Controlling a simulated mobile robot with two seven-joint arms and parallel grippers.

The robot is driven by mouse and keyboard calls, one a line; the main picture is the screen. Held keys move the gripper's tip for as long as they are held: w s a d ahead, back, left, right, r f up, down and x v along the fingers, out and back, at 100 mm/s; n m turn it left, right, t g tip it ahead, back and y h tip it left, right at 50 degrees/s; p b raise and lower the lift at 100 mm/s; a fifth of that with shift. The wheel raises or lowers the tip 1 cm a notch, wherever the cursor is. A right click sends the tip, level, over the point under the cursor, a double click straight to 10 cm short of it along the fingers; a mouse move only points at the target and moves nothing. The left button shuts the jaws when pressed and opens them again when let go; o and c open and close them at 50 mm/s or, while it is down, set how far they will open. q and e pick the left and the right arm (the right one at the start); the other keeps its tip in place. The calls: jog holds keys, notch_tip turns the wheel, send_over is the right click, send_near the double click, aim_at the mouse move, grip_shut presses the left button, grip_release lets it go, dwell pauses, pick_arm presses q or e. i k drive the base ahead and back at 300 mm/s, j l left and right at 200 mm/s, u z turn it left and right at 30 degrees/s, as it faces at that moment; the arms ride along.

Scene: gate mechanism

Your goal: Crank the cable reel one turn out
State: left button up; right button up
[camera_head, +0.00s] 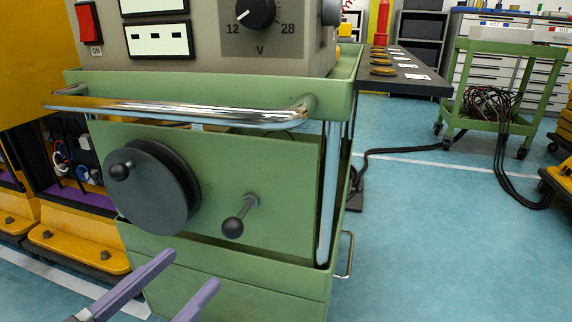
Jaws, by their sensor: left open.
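The cable reel (160,198) is a dark grey round disc on the green front panel (285,190) of a cart. A dark ball knob (120,172) sits on the disc's left side, above its middle. A second dark ball knob (233,228) on a short metal stem sticks out of the panel to the right of the disc. My left gripper (192,270) shows two purple fingers at the bottom of the view. They are apart and empty, below the disc and touching neither knob. My right gripper is not in view.
A chrome handrail (200,112) crosses the cart above the reel. A beige power unit (200,40) stands on the cart top. Yellow equipment (75,245) stands close on the left. Blue floor (430,240) is open on the right, with black cables running to a green trolley (498,95).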

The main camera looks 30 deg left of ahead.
aim_at(148, 184)
jog(key=u, duration=1.6)
jog(key=i, duration=0.35)
jog(key=j+u, duration=0.05)
jog(key=j, duration=0.05)
